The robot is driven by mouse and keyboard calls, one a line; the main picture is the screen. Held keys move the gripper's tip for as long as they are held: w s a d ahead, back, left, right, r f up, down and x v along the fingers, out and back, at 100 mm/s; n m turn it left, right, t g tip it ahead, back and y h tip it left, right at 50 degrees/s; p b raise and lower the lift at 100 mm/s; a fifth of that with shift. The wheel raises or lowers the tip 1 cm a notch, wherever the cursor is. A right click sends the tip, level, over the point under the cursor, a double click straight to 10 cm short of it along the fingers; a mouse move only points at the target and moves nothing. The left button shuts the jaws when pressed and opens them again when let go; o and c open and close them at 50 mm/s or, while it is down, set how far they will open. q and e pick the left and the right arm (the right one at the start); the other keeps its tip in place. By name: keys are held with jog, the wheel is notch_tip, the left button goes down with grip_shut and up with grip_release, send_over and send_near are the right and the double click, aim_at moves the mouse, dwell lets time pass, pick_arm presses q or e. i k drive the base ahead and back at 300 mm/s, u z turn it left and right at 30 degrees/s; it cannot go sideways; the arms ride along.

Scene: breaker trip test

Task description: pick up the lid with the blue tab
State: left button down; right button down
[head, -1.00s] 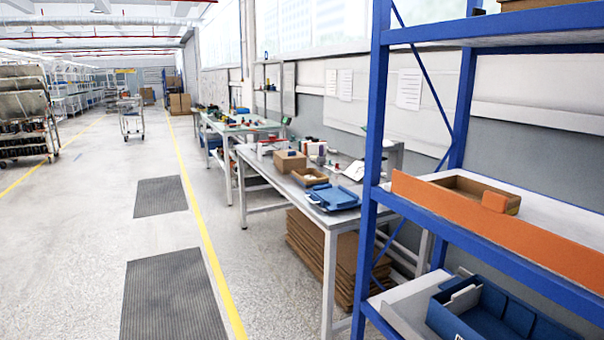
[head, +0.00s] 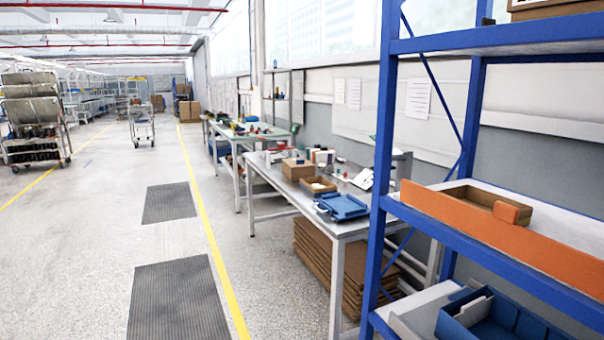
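I cannot make out a lid with a blue tab for certain in the head view. On the near workbench (head: 345,228) lies a blue tray-like item (head: 342,206) at the front corner. Behind it are an open cardboard box (head: 318,186), a closed brown box (head: 297,169) and small white and red items too small to identify. A white sheet-like item (head: 363,179) leans or lies at the right of the bench. Neither of my grippers is in view.
A blue shelf rack (head: 383,150) stands close on the right, holding an orange-fronted shelf with a cardboard tray (head: 470,199) and a blue bin (head: 490,318) below. Flattened cardboard (head: 330,262) is stacked under the bench. The floor (head: 90,250) at left is open, with dark mats (head: 177,300).

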aim_at(293, 169)
jog(key=u, duration=0.55)
jog(key=i, duration=1.65)
jog(key=u, duration=0.2)
jog(key=i, duration=2.7)
jog(key=z, duration=0.95)
